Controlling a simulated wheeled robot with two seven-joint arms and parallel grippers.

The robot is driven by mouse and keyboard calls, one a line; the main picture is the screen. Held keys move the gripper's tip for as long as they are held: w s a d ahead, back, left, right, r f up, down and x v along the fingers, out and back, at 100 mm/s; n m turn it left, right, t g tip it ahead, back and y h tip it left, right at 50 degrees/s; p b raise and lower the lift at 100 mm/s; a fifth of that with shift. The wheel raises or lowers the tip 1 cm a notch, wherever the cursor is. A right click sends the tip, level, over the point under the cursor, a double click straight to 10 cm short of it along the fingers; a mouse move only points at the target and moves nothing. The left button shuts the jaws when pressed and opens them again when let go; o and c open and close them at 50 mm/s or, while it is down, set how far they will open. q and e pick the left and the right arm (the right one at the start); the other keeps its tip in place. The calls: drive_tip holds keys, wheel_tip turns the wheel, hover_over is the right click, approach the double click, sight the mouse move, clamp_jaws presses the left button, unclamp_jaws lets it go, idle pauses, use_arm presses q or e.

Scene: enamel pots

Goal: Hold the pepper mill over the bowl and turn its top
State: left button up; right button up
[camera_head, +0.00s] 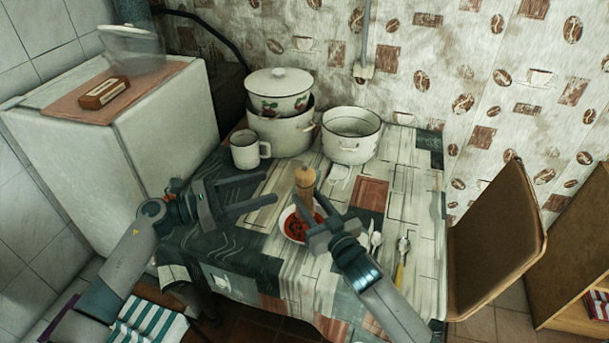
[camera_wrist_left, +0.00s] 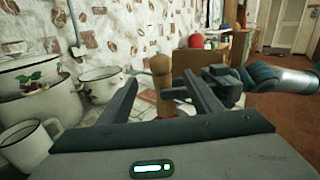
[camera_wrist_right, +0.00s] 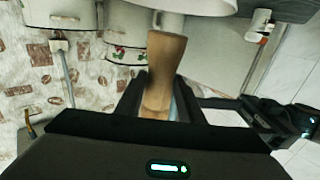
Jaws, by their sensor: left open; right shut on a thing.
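The wooden pepper mill (camera_head: 305,181) stands upright in my right gripper (camera_head: 318,222), which is shut on its lower part. The mill also shows in the left wrist view (camera_wrist_left: 161,72) and, held between the fingers, in the right wrist view (camera_wrist_right: 164,62). The white bowl (camera_head: 283,224) with red contents lies beneath the mill and is partly hidden by it and the right gripper. My left gripper (camera_head: 271,188) is open and empty to the left of the mill, its fingers pointing toward it. In the left wrist view, the mill's round top appears beyond and between the fingers.
A white mug (camera_head: 248,150), a large pot (camera_head: 282,135) with a lidded, fruit-patterned pot (camera_head: 280,95) on it, and an open pot (camera_head: 351,136) stand at the back. Cutlery (camera_head: 401,262) lies right of the right gripper. A chair (camera_head: 497,235) stands at the table's right.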

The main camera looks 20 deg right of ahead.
sight(304, 175)
use_arm(q)
drive_tip(key=shift+d, duration=0.1)
idle(0.4)
drive_tip(key=d, duration=0.4)
drive_tip(key=w+d, duration=0.1)
drive_tip(key=d, duration=0.6)
drive_tip(key=shift+w+d, duration=0.15)
drive_tip(key=shift+d, duration=0.2)
drive_tip(key=c, duration=1.1)
